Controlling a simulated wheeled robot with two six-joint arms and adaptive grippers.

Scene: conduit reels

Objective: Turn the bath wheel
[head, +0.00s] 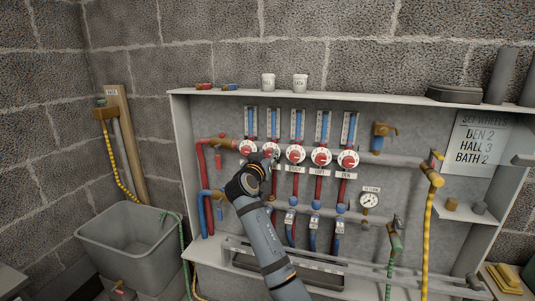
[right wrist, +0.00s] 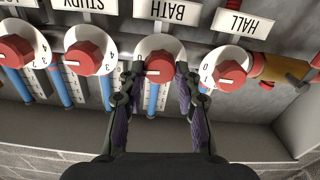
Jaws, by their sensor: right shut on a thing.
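The bath wheel (right wrist: 160,66) is a red knob on a white dial, under an upside-down BATH label (right wrist: 175,10) in the right wrist view. My right gripper (right wrist: 158,75) has one finger on each side of the knob and is shut on it. In the head view the bath wheel (head: 271,149) is second from the left in the row, and my right gripper (head: 268,164) reaches it from below. The number it points to is not readable. A sign (head: 478,145) reads SET WHEELS, DEN 2, HALL 3, BATH 2. My left gripper is not in view.
The hall wheel (right wrist: 230,66) and study wheel (right wrist: 90,50) sit close on either side. The den wheel (head: 348,159) is at the row's right end. A gauge (head: 369,200), yellow hose (head: 427,235) and grey tub (head: 130,240) stand around.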

